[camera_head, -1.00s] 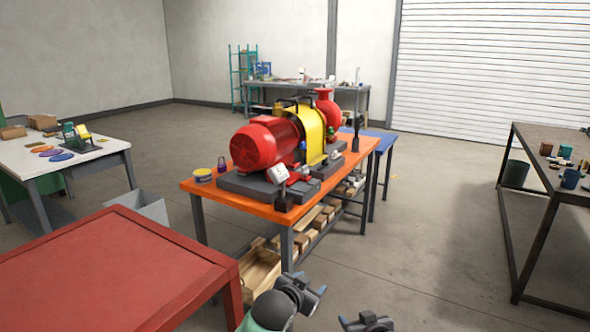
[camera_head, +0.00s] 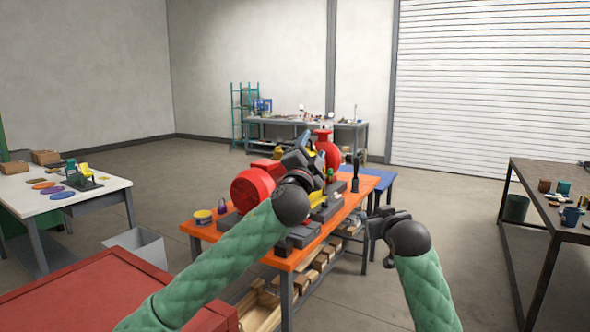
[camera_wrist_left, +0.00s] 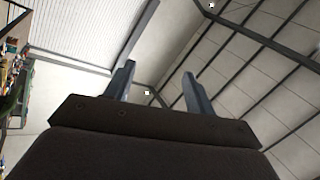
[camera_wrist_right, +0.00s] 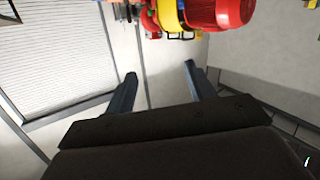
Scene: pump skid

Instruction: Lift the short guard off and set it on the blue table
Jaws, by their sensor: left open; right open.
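The red pump set with its yellow guard (camera_wrist_right: 170,20) shows upside down at the top of the right wrist view. In the head view my left arm covers most of the guard, and only small yellow bits show. I cannot tell whether this is the short guard. My left gripper (camera_head: 302,140) is open and raised in front of the pump set; nothing is between its fingers in the left wrist view (camera_wrist_left: 158,72). My right gripper (camera_head: 376,232) is open and empty, right of the orange bench. The blue table (camera_head: 382,177) stands behind the orange bench, partly hidden.
The orange bench (camera_head: 285,262) carries the red motor (camera_head: 248,188) and a yellow tub (camera_head: 203,217). A red table (camera_head: 90,290) is at the front left and a white table (camera_head: 30,200) at the left. A dark workbench (camera_head: 560,195) stands right, with open floor between.

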